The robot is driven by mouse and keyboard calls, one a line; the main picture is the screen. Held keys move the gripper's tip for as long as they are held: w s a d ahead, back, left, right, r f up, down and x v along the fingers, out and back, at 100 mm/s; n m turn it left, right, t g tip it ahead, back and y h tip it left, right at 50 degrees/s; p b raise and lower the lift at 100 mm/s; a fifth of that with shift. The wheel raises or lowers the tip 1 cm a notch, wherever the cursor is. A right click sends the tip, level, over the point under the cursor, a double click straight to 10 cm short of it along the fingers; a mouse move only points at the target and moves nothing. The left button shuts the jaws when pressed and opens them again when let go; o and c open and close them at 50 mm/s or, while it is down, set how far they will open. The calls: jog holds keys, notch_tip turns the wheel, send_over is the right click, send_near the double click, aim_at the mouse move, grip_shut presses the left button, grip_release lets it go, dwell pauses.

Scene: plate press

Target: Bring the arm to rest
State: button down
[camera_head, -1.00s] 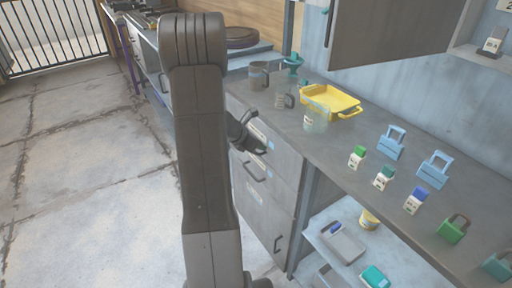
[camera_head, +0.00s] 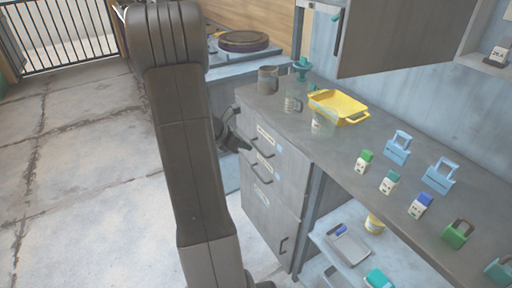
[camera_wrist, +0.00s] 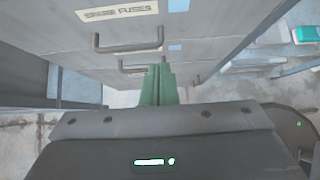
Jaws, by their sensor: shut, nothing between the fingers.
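My arm stands upright and large in the left middle of the head view. My gripper (camera_head: 243,146) is partly hidden behind it, in front of the grey drawer cabinet (camera_head: 272,195). In the wrist view the green fingers of my gripper (camera_wrist: 158,72) are together, with nothing between them. They point toward the cabinet front, below a drawer handle (camera_wrist: 128,42) under a "SPARE FUSES" label (camera_wrist: 117,11). I cannot tell how wide the gap to the cabinet is.
The counter holds a yellow tray (camera_head: 340,106), a jug (camera_head: 267,80), light blue holders (camera_head: 398,148) and several small bottles. A round dark plate (camera_head: 243,41) lies on the farther bench. A lower shelf holds a grey bin (camera_head: 347,245). Open floor (camera_head: 80,180) lies to the left.

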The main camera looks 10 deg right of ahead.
jog(key=shift+v, duration=1.2)
jog(key=b, duration=0.2)
send_near(274, 151)
notch_tip(274, 151, down, 4)
jog(key=d, duration=0.2)
jog(key=w+d, duration=0.1)
jog(key=d, duration=0.1)
jog(key=shift+w+d+f, duration=0.1)
jog(key=shift+w+f, duration=0.05)
